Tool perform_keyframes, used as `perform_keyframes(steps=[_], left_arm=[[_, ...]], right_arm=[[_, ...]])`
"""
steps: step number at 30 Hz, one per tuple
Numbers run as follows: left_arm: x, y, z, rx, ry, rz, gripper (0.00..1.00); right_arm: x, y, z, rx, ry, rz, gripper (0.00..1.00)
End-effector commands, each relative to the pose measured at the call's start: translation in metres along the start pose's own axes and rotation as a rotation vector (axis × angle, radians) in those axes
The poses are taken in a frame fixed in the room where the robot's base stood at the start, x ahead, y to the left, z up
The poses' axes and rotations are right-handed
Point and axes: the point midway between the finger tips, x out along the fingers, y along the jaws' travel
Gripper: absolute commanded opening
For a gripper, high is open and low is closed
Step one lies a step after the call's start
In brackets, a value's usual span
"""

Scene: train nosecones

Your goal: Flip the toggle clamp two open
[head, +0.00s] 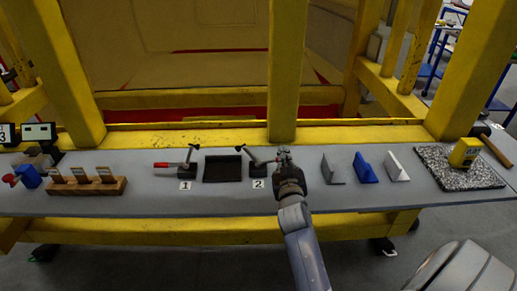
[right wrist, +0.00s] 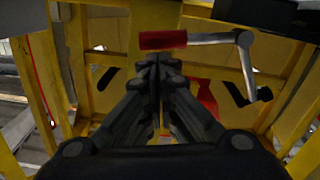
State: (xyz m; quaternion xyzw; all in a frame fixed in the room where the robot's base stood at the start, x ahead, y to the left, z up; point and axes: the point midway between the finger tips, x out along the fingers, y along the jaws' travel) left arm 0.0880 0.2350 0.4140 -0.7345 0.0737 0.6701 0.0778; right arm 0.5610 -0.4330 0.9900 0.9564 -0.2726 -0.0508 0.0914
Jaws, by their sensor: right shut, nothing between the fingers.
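Toggle clamp two (head: 258,166) stands on the grey bench above the label "2" (head: 258,184). Its dark arm leans up to the left, and its handle side is hidden behind my right gripper (head: 284,154). In the right wrist view a red handle (right wrist: 163,40) on a bent metal lever (right wrist: 215,38) lies across the picture just past the fingertips. My right gripper (right wrist: 156,64) is shut and empty, with its fingertips close to the handle. I cannot tell whether they touch it. My left gripper is not in view.
Toggle clamp one (head: 186,168) with a red handle and a black tray (head: 222,169) stand to the left. Grey, blue (head: 365,170) and white wedge-shaped pieces stand to the right. A yellow post (head: 287,70) rises behind the bench near my gripper.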

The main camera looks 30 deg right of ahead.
Motion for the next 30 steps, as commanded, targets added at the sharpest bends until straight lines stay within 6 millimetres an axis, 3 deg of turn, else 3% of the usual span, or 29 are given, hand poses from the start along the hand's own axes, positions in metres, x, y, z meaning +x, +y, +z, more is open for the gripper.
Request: perform_keyframes(steps=[22,30], left_arm=[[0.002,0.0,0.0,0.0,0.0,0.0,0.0],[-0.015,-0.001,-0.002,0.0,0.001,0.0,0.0]], right_arm=[[0.0,0.002,0.006,-0.003,0.0,0.0,0.0],[0.004,0.005,-0.012,-0.003,0.001,-0.001,0.0]])
